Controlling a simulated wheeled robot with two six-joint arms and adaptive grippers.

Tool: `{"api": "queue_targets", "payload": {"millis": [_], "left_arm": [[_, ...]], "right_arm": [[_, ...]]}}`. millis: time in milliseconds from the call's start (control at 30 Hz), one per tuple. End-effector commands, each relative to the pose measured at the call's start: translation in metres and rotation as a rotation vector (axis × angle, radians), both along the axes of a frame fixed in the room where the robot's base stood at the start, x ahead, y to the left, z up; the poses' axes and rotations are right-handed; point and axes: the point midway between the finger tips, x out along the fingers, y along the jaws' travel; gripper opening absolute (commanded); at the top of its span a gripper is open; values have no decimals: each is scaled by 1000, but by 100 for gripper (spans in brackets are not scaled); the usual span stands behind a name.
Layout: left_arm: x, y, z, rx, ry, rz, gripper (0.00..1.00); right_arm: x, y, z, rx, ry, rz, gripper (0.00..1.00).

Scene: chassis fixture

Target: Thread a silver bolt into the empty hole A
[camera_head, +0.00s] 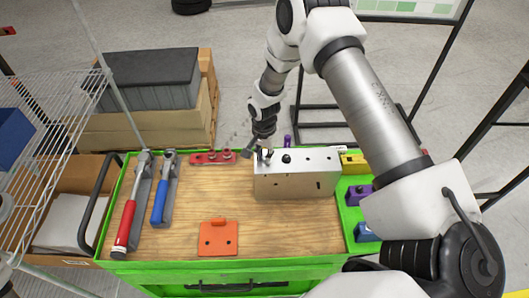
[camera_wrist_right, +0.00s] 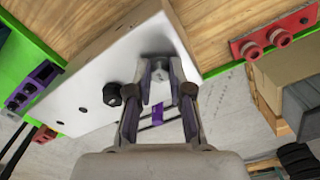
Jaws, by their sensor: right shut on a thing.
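A silver metal chassis block (camera_head: 297,180) stands on the wooden tabletop, right of its middle. My right gripper (camera_head: 265,153) points down over the left end of its top face. In the right wrist view, the right gripper (camera_wrist_right: 163,75) is shut on a silver bolt (camera_wrist_right: 159,68) at the block's corner. The bolt's lower end is hidden, so I cannot tell how deep it sits. A dark bolt (camera_head: 286,158) stands in the top face beside the gripper. Small dark holes lie farther along the top face. My left gripper is not in view.
A red-handled wrench (camera_head: 127,222) and a blue-handled wrench (camera_head: 160,203) lie at the left. Yellow (camera_head: 354,164), purple (camera_head: 357,194) and blue (camera_head: 367,232) pieces stand at the right.

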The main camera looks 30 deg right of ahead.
Motion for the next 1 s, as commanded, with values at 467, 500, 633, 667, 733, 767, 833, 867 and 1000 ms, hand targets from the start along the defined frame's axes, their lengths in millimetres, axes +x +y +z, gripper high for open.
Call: {"api": "queue_targets", "payload": {"millis": [467,500,633,667,733,767,833,867,1000], "left_arm": [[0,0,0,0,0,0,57],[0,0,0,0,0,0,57],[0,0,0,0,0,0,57],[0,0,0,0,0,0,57],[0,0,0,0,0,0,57],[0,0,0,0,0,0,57],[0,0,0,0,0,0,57],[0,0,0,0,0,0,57],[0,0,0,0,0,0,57]], "right_arm": [[1,0,-1,0,-1,-235,34],[1,0,-1,0,-1,-234,48],[1,0,-1,0,-1,-233,49],[1,0,-1,0,-1,-233,49],[1,0,-1,0,-1,-233,49],[1,0,-1,0,-1,-233,49],[1,0,1,0,-1,-232,49],[1,0,3,0,-1,-232,49],[2,0,22,1,-4,-232,49]]}}
